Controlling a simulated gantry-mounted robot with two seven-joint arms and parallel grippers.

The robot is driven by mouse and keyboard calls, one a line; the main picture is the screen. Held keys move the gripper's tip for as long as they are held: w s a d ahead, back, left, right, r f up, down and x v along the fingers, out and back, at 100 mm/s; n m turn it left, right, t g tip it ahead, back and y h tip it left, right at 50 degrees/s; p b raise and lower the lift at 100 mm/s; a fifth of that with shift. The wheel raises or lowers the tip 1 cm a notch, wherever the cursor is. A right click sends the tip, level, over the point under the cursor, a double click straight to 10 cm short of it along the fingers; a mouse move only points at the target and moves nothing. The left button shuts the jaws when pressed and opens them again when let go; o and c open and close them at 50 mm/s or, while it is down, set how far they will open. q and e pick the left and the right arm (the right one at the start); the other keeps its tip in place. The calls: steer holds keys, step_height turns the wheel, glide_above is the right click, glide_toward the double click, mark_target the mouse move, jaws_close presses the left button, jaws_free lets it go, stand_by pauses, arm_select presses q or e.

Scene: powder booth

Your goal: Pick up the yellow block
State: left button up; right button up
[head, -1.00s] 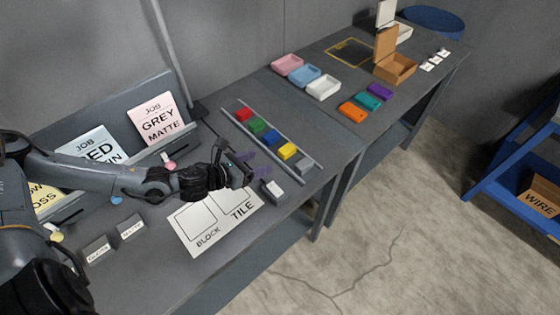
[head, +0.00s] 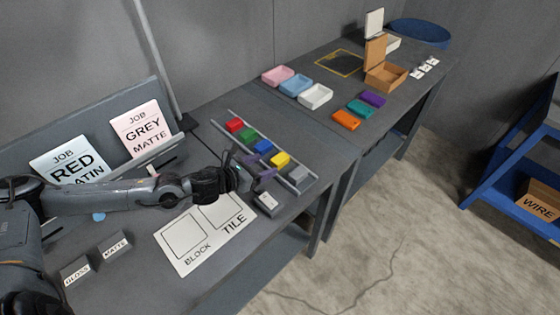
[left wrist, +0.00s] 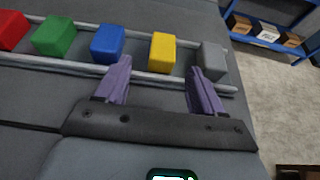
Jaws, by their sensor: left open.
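The yellow block (head: 280,159) sits in the rail rack (head: 222,127) between the blue block (head: 263,146) and the grey block (head: 299,172). In the left wrist view the yellow block (left wrist: 163,52) is upright between the rails, ahead of my fingers. My left gripper (head: 262,165) is open and empty, on the near side of the rack. In the left wrist view its two purple fingers (left wrist: 160,85) are spread wide, with the yellow block beyond the gap between them. I see no contact with the block. My right gripper is not in view.
Red (head: 234,125) and green (head: 249,134) blocks fill the rack's far end. A white-topped grey piece (head: 268,203) stands near the gripper, beside the block-and-tile sheet (head: 180,255). Several trays, including a white one (head: 315,96), stand on the farther table.

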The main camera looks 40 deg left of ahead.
mark_target(273, 163)
arm_select(q)
steer(key=shift+x, duration=2.6)
steer(key=shift+s+d+f, duration=0.1)
steer(key=shift+d+f, duration=0.05)
steer(key=shift+c, duration=0.3)
steer(key=c, duration=1.1)
